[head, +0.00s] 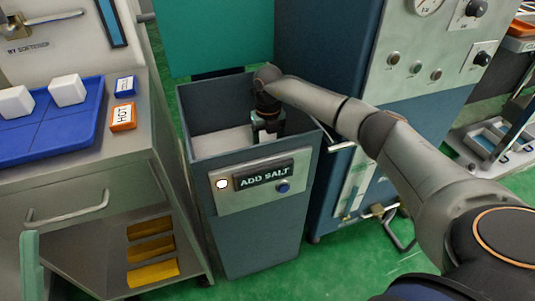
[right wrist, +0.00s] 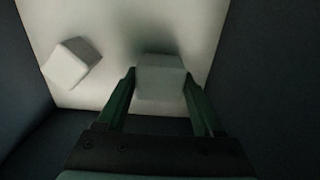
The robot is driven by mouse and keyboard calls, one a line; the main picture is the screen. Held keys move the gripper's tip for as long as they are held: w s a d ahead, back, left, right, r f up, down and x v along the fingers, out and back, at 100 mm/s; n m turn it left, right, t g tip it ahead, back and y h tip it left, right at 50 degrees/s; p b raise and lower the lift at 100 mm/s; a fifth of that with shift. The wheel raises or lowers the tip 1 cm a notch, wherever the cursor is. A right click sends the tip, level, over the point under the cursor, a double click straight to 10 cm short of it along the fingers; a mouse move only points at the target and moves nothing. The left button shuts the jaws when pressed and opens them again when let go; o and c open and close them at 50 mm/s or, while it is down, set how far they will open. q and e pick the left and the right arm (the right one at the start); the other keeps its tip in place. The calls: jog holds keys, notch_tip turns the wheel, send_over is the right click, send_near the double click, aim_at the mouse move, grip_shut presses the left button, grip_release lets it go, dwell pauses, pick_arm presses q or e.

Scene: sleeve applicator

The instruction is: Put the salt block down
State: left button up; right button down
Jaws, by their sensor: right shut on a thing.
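My right gripper (head: 266,131) reaches down into the open salt bin (head: 195,137), whose front panel reads "ADD SALT". In the right wrist view, the green fingers of my right gripper (right wrist: 160,92) are shut on a white salt block (right wrist: 160,78). The block is close above or on the pale bin floor (right wrist: 190,25); I cannot tell whether it touches. Another white salt block (right wrist: 71,63) lies to the left on that floor, apart from the held one. The held block is hidden in the head view.
Two white blocks, one (head: 68,90) nearer the bin, sit on a blue tray (head: 85,127) on the left cabinet. Bin walls (right wrist: 280,80) closely surround the right gripper. A blue machine stands to the right.

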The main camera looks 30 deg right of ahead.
pick_arm(q)
jog(key=shift+f, duration=0.4)
pick_arm(e)
jog(key=shift+f, duration=0.8)
jog(key=shift+f, duration=0.1)
jog(key=shift+c, duration=0.2)
grip_release()
jog(key=shift+f, duration=0.1)
notch_tip(320, 180, up, 11)
jog(key=p, duration=0.4)
jog(key=shift+r, duration=0.2)
pick_arm(q)
jog(key=shift+s+a+r, duration=0.1)
jog(key=shift+a+r, duration=0.05)
jog(key=shift+r, duration=1.1)
jog(key=shift+a+r, duration=0.1)
jog(key=shift+r, duration=1.15)
pick_arm(e)
jog(key=shift+r, duration=0.5)
